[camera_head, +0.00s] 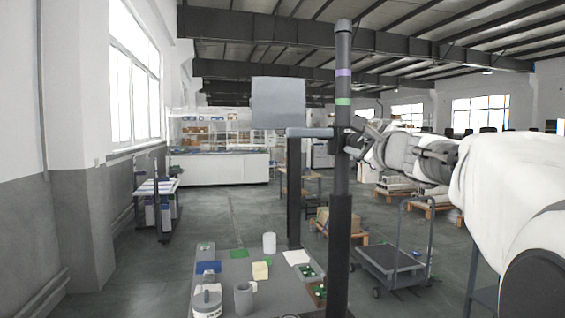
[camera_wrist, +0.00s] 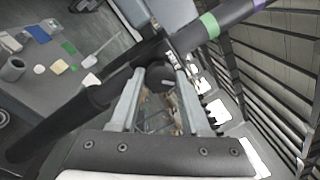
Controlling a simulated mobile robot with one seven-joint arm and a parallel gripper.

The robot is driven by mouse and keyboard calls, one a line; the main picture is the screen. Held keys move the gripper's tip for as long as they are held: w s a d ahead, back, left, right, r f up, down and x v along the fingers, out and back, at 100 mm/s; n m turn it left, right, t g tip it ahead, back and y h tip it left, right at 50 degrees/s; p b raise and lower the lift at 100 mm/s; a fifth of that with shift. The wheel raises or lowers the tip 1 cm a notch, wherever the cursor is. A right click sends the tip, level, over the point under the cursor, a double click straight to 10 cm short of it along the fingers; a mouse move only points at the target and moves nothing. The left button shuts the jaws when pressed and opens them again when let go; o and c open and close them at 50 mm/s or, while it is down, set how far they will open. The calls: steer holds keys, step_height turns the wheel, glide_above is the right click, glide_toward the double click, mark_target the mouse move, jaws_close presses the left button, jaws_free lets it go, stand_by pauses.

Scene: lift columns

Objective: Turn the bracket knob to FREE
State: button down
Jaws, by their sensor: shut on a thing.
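A dark lift column (camera_head: 342,150) stands upright with a purple and a green band near its top. A grey bracket arm (camera_head: 308,132) reaches left from it, below a grey panel (camera_head: 278,102). My gripper (camera_head: 358,142) is at the column's right side, at bracket height. In the wrist view the round dark bracket knob (camera_wrist: 160,76) sits between the two fingertips of my gripper (camera_wrist: 162,84), which is shut on it. A light mark shows on the knob's face. Its setting cannot be read. The column (camera_wrist: 90,98) runs diagonally behind it.
A grey table (camera_head: 232,268) in front holds a grey mug (camera_head: 243,298), a white cup (camera_head: 269,243), a blue item (camera_head: 208,267) and a lidded tub (camera_head: 206,302). A platform cart (camera_head: 390,258) stands right of the column. Open floor lies to the left.

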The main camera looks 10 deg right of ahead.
steer(key=n+b, duration=0.4)
steer(key=b, duration=0.1)
steer(key=shift+f+n, duration=0.25)
steer(key=shift+n, duration=0.15)
steer(key=shift+d+r+n+y+b, duration=0.15)
steer(key=shift+n+y+b, duration=0.1)
steer(key=shift+n+b, duration=0.95)
steer(key=shift+a+r+n+y+b, duration=0.1)
steer(key=shift+n+y+b, duration=0.15)
steer(key=shift+n+b, duration=0.95)
steer(key=shift+n, duration=0.3)
steer(key=shift+c, duration=1.9)
jaws_free()
steer(key=shift+s+f, duration=0.1)
